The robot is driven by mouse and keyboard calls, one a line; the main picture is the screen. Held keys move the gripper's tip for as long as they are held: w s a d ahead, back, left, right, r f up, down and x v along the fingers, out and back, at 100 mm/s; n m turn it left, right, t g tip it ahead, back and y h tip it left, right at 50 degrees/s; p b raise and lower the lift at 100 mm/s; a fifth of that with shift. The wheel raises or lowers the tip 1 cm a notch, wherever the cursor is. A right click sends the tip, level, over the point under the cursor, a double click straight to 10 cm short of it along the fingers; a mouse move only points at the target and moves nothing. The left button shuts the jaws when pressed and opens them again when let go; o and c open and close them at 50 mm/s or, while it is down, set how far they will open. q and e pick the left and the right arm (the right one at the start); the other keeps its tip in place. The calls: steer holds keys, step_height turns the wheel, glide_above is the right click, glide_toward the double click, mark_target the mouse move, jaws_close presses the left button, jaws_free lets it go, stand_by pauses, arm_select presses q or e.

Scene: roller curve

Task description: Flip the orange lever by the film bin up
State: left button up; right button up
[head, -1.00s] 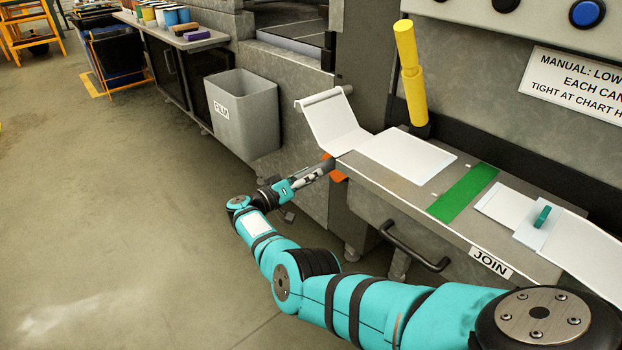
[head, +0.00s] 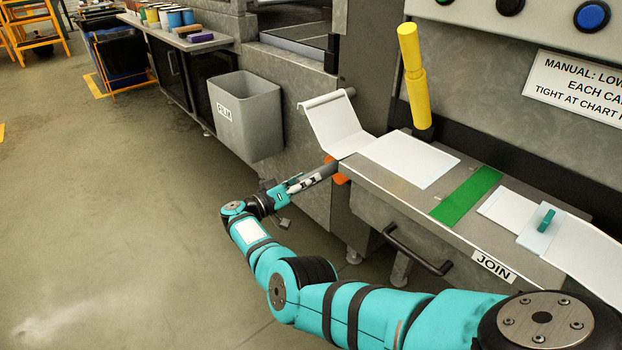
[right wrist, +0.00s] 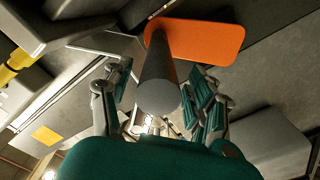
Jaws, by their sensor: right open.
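The lever shows in the right wrist view as an orange plate (right wrist: 205,38) with a thick dark grey round bar (right wrist: 158,75) pointing toward the camera. In the head view its orange part (head: 339,179) peeks out at the left end of the join table, low beside the machine. The grey film bin (head: 247,112) stands to its left. My right gripper (head: 297,184) is at the bar's outer end. In the right wrist view my right gripper (right wrist: 165,92) is open, with a finger on each side of the bar; contact cannot be told. My left gripper is not in view.
The join table (head: 385,190) carries white film and a green strip (head: 466,195). A yellow handle (head: 413,75) stands at its back, and a dark drawer handle (head: 415,250) juts from its front. Open floor (head: 110,220) lies to the left.

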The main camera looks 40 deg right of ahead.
steer(key=a, duration=1)
steer(key=shift+s, duration=0.4)
